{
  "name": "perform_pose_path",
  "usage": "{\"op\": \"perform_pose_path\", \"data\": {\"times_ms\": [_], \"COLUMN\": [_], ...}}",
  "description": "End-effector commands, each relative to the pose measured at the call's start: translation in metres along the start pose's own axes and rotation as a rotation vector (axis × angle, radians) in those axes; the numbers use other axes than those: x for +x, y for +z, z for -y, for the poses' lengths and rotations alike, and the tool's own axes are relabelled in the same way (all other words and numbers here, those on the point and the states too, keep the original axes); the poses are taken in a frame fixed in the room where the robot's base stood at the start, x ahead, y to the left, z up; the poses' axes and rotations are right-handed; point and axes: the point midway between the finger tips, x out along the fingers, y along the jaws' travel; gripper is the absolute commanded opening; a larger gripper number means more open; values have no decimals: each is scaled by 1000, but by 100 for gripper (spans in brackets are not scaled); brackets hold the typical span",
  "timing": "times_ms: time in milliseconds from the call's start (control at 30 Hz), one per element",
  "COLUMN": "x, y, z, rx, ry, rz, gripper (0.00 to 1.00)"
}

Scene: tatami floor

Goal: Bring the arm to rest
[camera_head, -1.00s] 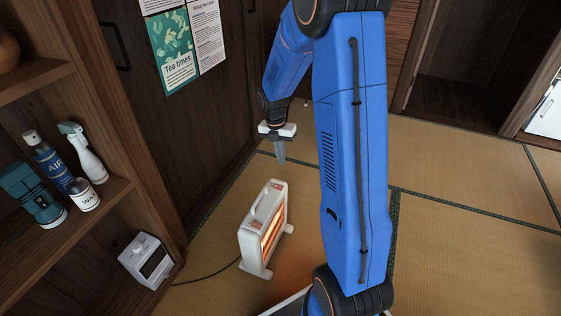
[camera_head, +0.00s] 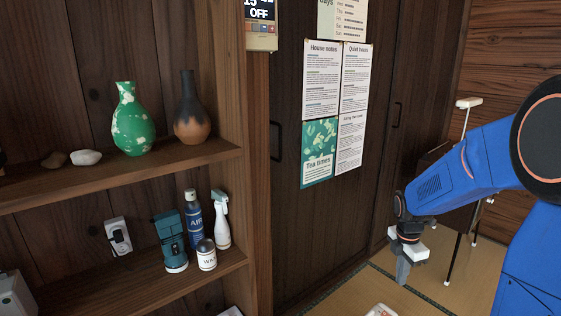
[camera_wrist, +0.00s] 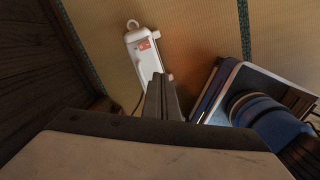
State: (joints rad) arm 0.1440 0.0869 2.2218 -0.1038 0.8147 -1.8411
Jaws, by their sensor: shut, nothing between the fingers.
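My blue arm (camera_head: 465,165) reaches in from the right in the head view, bent with its end pointing down. My gripper (camera_head: 402,272) hangs at its end, in front of the dark wooden doors and above the tatami floor. Its fingers are together with nothing between them. In the wrist view my gripper (camera_wrist: 162,98) also shows shut and empty, pointing down toward the floor.
A wooden shelf (camera_head: 120,178) with vases, bottles and a can stands at the left.

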Motion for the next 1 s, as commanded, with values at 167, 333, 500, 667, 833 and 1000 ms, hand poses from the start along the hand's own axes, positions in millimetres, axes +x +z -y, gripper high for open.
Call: {"op": "perform_pose_path", "data": {"times_ms": [167, 333, 500, 667, 833, 1000], "x": [-39, -70, -95, -114, -130, -142], "y": [-18, -35, -52, -67, -83, -98], "z": [26, 53, 82, 112, 143, 175], "rx": [225, 445, 663, 867, 1082, 1294], "ry": [57, 108, 157, 199, 240, 272], "rz": [4, -9, -33, -69, -119, -182], "gripper": [0, 0, 0, 0, 0, 0]}}
